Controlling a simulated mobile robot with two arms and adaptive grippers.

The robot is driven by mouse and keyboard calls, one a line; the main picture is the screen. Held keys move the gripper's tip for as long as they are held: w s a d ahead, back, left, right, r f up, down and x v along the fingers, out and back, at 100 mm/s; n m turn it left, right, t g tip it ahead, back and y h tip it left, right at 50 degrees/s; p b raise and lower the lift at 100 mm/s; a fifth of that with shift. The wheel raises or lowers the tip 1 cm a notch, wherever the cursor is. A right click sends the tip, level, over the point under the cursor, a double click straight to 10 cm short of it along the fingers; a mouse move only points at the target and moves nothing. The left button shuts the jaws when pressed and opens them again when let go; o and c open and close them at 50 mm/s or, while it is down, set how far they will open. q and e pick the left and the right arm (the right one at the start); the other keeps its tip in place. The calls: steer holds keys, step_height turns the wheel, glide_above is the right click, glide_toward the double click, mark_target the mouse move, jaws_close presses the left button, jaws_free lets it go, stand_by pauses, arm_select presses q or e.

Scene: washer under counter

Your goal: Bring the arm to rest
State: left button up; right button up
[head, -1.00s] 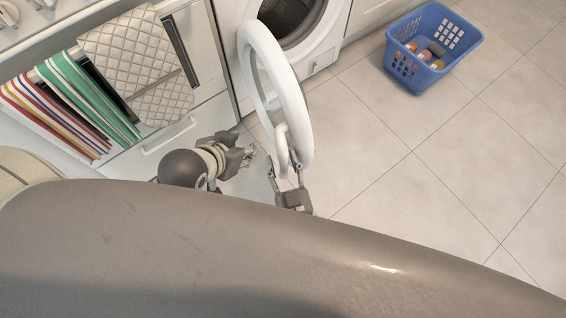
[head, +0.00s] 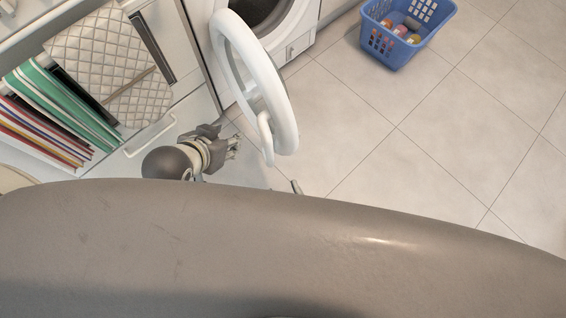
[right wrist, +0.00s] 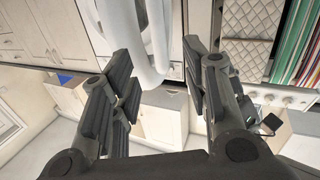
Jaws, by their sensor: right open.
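The washer door, a white ring (head: 228,62), stands open in the head view. Its curved handle (head: 265,138) hangs at the lower edge. My right gripper (head: 297,187) is mostly hidden behind my own body in the head view, with a fingertip showing below the handle, apart from it. In the right wrist view my right gripper (right wrist: 158,78) is open, and the white door (right wrist: 118,25) appears beyond its fingers, with nothing held. My left gripper (head: 234,147) is left of the door handle; its fingers are too small to judge.
A blue basket (head: 398,50) with several colored items stands on the tiled floor at the upper right.

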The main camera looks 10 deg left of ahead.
steer(key=shift+w, duration=0.1)
stand_by(0.4)
